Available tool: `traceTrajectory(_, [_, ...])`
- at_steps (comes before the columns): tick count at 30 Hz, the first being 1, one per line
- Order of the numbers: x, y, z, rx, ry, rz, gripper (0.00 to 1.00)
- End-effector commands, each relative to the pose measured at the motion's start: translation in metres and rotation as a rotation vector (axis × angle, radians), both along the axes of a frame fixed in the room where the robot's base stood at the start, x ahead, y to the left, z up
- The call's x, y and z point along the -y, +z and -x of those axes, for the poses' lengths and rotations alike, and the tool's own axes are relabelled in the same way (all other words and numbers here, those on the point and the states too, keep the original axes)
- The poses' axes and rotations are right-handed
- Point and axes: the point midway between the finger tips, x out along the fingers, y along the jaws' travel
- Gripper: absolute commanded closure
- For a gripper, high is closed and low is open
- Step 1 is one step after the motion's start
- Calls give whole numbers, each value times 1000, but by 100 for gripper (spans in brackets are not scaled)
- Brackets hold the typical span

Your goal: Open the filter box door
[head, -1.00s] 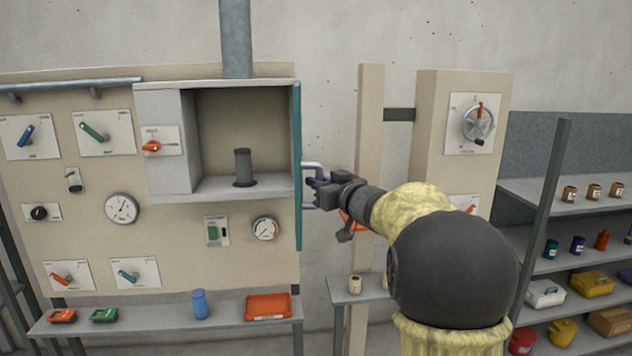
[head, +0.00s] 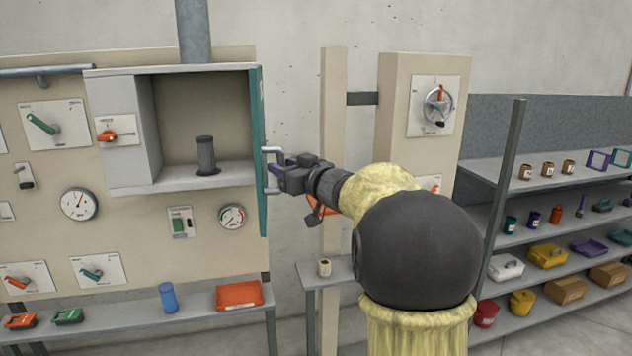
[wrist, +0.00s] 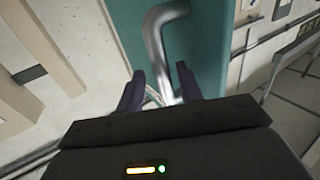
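The filter box (head: 128,188) is a grey cabinet on the beige panel, with its front open and a dark cylinder (head: 205,155) inside. Its teal door (head: 258,150) stands swung out at the box's right side, seen nearly edge-on in the head view. The door's silver handle (head: 272,151) faces right. My gripper (head: 280,172) is at this handle. In the wrist view, the fingers (wrist: 160,90) are spread apart, with the handle (wrist: 154,40) reaching between them and close to the right finger. The teal door (wrist: 205,40) lies behind it.
A beige post (head: 333,120) and a cabinet with a rotary switch (head: 437,107) stand right of the door. Shelves (head: 490,172) with goods stand at the right.

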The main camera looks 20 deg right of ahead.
Motion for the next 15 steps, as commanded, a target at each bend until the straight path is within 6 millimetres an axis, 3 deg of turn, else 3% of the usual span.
traceTrajectory(15, [33,-3,95,5,-5,3,64])
